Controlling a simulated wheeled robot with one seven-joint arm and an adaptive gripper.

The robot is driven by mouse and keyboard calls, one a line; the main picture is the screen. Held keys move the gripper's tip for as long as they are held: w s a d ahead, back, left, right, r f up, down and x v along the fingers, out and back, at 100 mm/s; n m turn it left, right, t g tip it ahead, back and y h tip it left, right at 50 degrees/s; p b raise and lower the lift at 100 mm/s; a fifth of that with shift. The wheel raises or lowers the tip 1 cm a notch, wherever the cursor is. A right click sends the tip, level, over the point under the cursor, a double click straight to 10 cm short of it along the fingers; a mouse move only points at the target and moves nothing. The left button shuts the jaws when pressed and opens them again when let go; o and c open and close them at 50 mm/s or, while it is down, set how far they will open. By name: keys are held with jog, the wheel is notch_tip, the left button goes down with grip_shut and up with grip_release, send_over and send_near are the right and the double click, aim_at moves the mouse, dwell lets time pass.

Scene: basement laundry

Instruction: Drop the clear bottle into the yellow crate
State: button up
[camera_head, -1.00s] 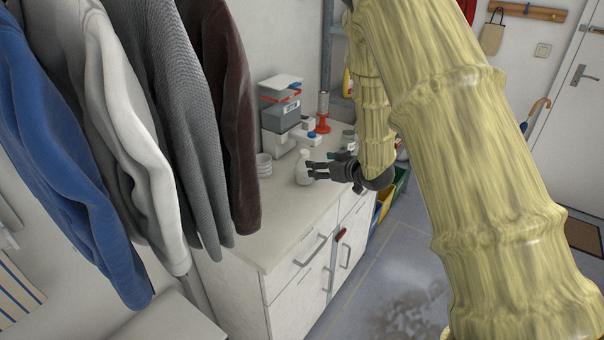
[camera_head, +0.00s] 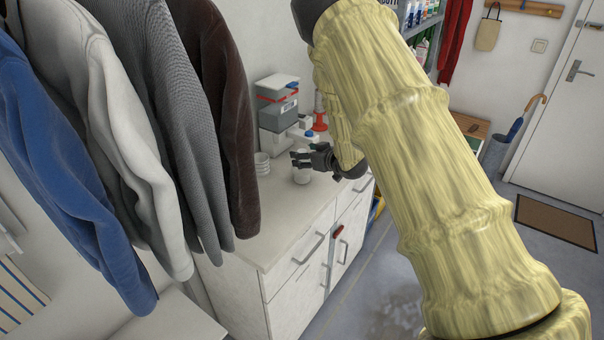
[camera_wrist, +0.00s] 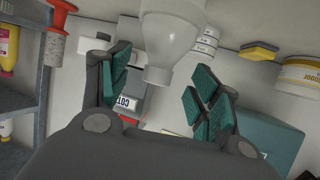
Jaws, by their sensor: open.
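The clear bottle (camera_head: 302,177) looks whitish and stands on the white cabinet top, with its upper part hidden behind my gripper. My gripper (camera_head: 297,159) is open at the height of the bottle's top. In the wrist view, which looks upside down, the bottle (camera_wrist: 171,33) has its neck pointing down the picture, between the teal-padded fingers of my gripper (camera_wrist: 160,95). A gap shows on both sides of the neck. A small strip of yellow, likely the yellow crate (camera_head: 377,212), shows on the floor beyond the cabinet's right end; my arm hides what lies behind it.
Stacked grey boxes (camera_head: 277,105) and white cups (camera_head: 262,163) stand on the cabinet top (camera_head: 270,215) near the bottle. A red-based spool (camera_head: 320,120) stands behind. Hanging jackets (camera_head: 130,130) crowd the left.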

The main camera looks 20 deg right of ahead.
jog(key=shift+p+x, duration=0.45)
jog(key=shift+x, duration=1.05)
jog(key=shift+d, duration=0.1)
jog(key=c, duration=1.2)
